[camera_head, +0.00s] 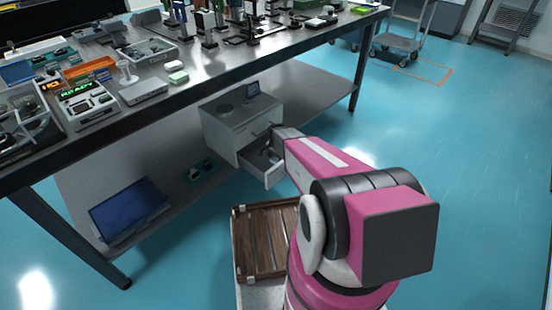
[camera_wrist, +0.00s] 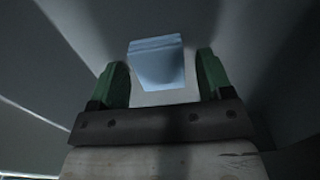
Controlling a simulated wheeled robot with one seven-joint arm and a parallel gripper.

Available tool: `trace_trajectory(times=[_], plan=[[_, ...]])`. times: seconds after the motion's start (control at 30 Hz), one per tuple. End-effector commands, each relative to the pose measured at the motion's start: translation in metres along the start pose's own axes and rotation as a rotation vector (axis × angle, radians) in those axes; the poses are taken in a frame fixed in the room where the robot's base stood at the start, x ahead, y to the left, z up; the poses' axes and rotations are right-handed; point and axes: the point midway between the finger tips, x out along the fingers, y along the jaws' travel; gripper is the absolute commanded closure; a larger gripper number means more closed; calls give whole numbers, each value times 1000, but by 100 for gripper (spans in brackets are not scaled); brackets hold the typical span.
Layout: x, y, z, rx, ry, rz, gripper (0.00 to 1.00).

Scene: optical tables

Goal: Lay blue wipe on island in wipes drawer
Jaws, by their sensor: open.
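The blue wipe (camera_wrist: 157,68) is a light blue folded block in the wrist view. It lies between and just beyond the green fingertips of my gripper (camera_wrist: 163,62), with gaps on both sides. My gripper is open and not closed on it. Grey walls surround them, apparently the inside of the drawer. In the head view the wipes drawer (camera_head: 271,178) is pulled out of the white cabinet (camera_head: 226,127) on the shelf below the table. My arm reaches over the drawer and hides part of its inside; the wipe is not clear there.
The optical table (camera_head: 215,67) above is crowded with instruments. A small blue-framed item (camera_head: 252,90) and a round dark item stand on the cabinet. A dark blue panel (camera_head: 128,208) lies on the lower shelf. A brown slatted tray (camera_head: 262,242) is beside my arm.

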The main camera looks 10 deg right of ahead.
Motion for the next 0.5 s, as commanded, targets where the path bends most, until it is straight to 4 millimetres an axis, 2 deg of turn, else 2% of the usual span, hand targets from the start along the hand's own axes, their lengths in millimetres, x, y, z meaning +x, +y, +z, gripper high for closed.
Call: trace_trajectory(times=[0.17,0.5], plan=[[-20,1,0,0,1,-2,27],[-88,1,1,0,1,-2,27]])
